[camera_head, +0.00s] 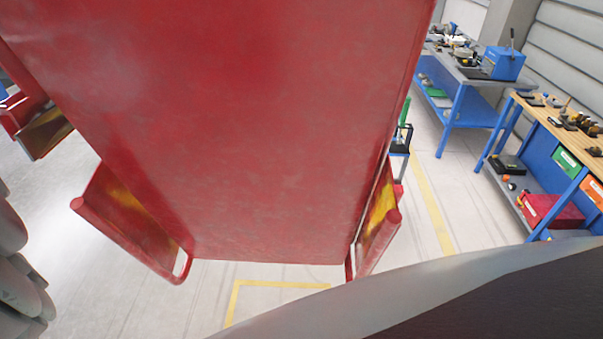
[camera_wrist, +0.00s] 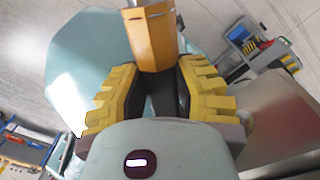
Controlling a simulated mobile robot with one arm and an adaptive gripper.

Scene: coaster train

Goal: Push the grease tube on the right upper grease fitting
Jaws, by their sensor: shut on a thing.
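In the wrist view, my gripper (camera_wrist: 160,78) has yellow ribbed fingers with dark inner pads. It is shut on an orange-yellow cylindrical piece (camera_wrist: 152,40), which I take to be the grease tube. This piece sticks out past the fingers toward the top edge, where its far end is cut off. My gripper does not show in the head view. I cannot make out the right upper grease fitting in either view.
A large red train body (camera_head: 220,120) fills most of the head view, with red side rails at its lower corners. A blue-legged workbench (camera_head: 455,95) and a wood-topped workbench (camera_head: 550,130) stand at right. Yellow-lined floor (camera_head: 490,208) lies between.

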